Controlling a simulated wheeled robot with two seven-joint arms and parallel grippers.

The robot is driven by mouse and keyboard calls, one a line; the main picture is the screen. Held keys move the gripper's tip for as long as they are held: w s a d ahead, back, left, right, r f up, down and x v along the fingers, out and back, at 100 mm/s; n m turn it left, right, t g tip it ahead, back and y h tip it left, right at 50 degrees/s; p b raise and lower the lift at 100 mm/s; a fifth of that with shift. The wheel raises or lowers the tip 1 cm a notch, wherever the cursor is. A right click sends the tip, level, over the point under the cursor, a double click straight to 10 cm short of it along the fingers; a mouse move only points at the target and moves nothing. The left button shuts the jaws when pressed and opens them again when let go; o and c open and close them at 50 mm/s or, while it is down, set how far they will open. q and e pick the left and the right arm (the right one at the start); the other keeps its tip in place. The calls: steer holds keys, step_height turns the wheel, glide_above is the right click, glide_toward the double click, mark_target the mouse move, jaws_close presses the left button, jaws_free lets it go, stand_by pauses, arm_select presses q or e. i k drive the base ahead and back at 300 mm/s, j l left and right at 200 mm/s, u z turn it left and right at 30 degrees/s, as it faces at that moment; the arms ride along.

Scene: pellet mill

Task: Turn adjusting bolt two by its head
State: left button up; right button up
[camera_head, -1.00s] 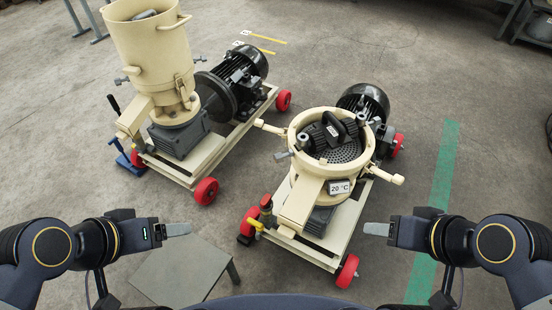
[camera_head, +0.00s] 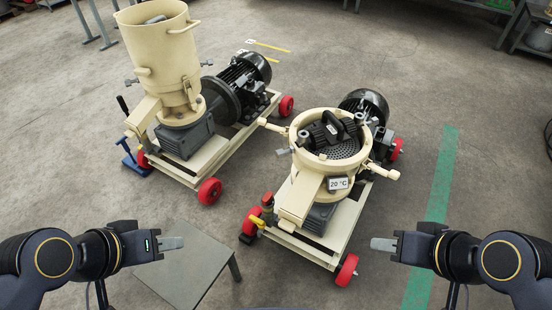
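The open pellet mill (camera_head: 333,168) stands right of centre, a cream ring around a perforated die (camera_head: 341,150) with a dark roller assembly (camera_head: 330,129) inside. Grey bolts show on the ring: one at its left side (camera_head: 284,151), and a bolt head at the upper left rim (camera_head: 303,137). I cannot tell which is adjusting bolt two. My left gripper (camera_head: 172,243) is in front of the mills at lower left, my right gripper (camera_head: 382,244) at lower right. Both are well apart from the mill and hold nothing visible. Their fingers overlap edge-on, so their opening is unclear.
A second mill with a tall cream hopper (camera_head: 162,52) stands at the left. A grey low table (camera_head: 188,265) is in front, below my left gripper. Both mills have red-wheeled frames. A green floor stripe (camera_head: 438,190) runs at the right, with free floor around it.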

mark_target(281, 154)
steer(key=k+j, duration=0.3)
steer(key=k, duration=0.15)
steer(key=k+j, duration=0.35)
steer(key=j, duration=1.5)
steer(key=i+j, duration=0.7)
steer(key=i, duration=0.2)
